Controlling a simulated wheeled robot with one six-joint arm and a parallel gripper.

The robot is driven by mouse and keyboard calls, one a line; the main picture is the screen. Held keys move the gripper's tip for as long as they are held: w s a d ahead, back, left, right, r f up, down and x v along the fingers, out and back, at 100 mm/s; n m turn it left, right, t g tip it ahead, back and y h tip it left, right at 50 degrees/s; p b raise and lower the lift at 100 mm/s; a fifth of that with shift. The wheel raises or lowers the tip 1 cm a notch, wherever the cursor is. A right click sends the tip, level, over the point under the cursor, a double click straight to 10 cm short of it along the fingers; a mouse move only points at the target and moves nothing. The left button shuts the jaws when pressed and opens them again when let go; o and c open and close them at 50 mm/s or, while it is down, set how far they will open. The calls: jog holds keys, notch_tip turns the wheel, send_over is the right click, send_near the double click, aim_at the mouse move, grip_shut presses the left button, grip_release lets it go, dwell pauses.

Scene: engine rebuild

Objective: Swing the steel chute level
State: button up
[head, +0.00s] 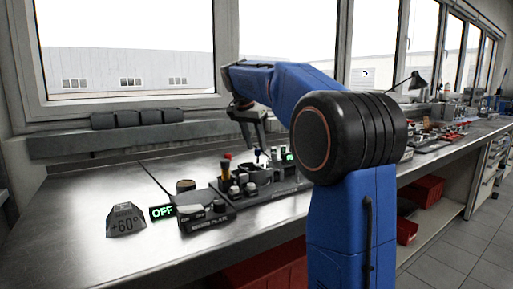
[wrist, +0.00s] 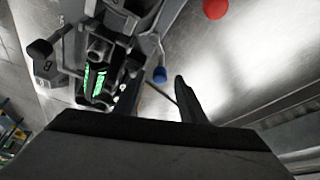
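My gripper (head: 252,143) points down over the bench-top machine (head: 262,192), its fingers apart. In the wrist view the two fingers (wrist: 158,100) stand open with nothing held between them. A blue knob (wrist: 160,75) shows just beyond the gap, and a dark thin rod runs behind it. A red ball (wrist: 215,8) and a black ball (wrist: 40,48) also show. A grey block (head: 125,221) reads "+60°" and a sign (head: 162,212) reads "OFF" in green. I cannot clearly pick out the steel chute; my fingers and the machine's parts crowd the view.
The steel bench (head: 75,185) is bare at the left. More parts and a lamp (head: 410,82) line the bench to the right. Red bins (head: 427,190) sit below. The windows and sill are behind.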

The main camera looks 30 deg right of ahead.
jog(key=shift+x, duration=0.9)
grip_shut()
jog(key=shift+r, duration=0.1)
jog(key=shift+n, duration=0.4)
jog(key=shift+s+a+n+t+y, duration=0.1)
jog(key=shift+a+n+t+y, duration=0.55)
jog(key=shift+n, duration=1.9)
jog(key=shift+s+a+n+t+y, duration=0.15)
jog(key=shift+a+n+y, duration=0.8)
jog(key=shift+n, duration=1.65)
jog(key=shift+s+a+n+t+y, duration=0.1)
jog(key=shift+a+n+t+y, duration=0.65)
jog(key=shift+n, duration=1.8)
jog(key=shift+d+g+y, duration=0.25)
jog(key=shift+g, duration=0.1)
